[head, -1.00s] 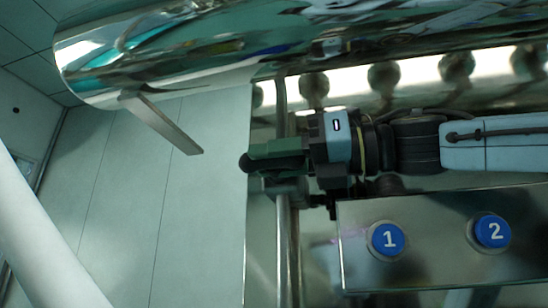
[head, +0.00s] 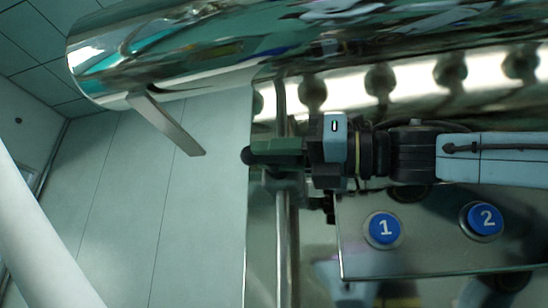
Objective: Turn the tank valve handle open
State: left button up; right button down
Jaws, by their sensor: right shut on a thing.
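My right gripper (head: 276,158) comes in from the right and is shut beside the vertical metal pipe under the shiny tank (head: 200,52). My left gripper is not in view.
A steel panel with blue buttons 1 (head: 384,229) and 2 (head: 485,219) sits just below my right arm. A flat metal bar (head: 167,124) slants down from the tank on the left. The vertical pipe (head: 282,240) runs below the gripper. Open space lies left of it.

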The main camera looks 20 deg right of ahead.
jog(key=c, duration=1.3)
grip_release()
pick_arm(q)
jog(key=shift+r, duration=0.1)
